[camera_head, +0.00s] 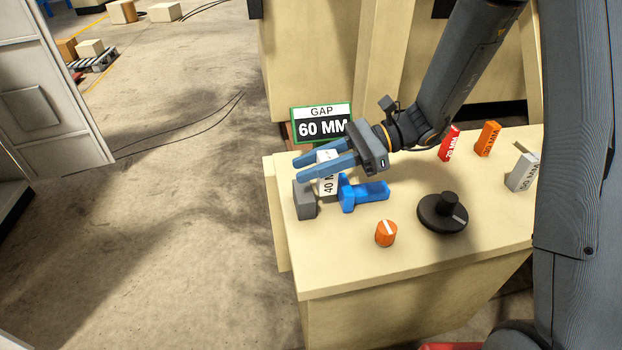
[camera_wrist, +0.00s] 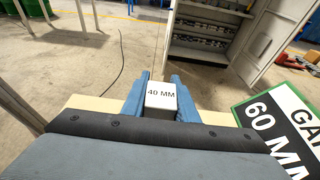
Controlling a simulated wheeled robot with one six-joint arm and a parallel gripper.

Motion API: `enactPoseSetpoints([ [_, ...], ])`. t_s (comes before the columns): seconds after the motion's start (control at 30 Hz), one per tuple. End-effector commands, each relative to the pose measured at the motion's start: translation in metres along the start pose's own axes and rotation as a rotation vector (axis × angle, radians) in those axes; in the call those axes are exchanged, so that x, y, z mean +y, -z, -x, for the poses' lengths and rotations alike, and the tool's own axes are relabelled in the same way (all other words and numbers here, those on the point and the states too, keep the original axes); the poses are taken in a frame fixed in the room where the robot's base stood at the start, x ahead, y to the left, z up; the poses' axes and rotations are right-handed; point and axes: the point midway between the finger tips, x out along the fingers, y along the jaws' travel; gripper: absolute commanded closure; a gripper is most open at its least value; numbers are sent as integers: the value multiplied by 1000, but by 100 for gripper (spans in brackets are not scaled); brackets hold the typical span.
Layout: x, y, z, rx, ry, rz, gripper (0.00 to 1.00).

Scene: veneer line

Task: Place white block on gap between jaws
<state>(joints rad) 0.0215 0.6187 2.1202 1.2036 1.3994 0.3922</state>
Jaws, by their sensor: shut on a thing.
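The white block (camera_head: 328,184), marked 40 MM, is held between the blue fingers of my gripper (camera_head: 324,165). It also shows between the fingertips in the wrist view (camera_wrist: 161,96). The block is upright at the grey jaw (camera_head: 305,200) and the blue jaw (camera_head: 347,193), in line with the gap between them in the head view. I cannot tell whether its bottom touches the table or the jaws. My fingers cover its upper part in the head view.
A sign (camera_head: 321,122) reads GAP 60 MM behind the jaws. An orange knob (camera_head: 386,233) and a black dial (camera_head: 442,212) sit on the cream table (camera_head: 340,265). A red block (camera_head: 449,144), an orange block (camera_head: 488,138) and a grey block (camera_head: 522,173) stand at the right.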

Motion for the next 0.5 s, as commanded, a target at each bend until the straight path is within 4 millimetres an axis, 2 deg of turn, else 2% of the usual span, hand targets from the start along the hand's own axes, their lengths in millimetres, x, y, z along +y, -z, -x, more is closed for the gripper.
enactPoseSetpoints([
  [0.23,0,29,-9,-1,-1,-3,100],
  [0.5,0,37,-12,0,0,-1,100],
])
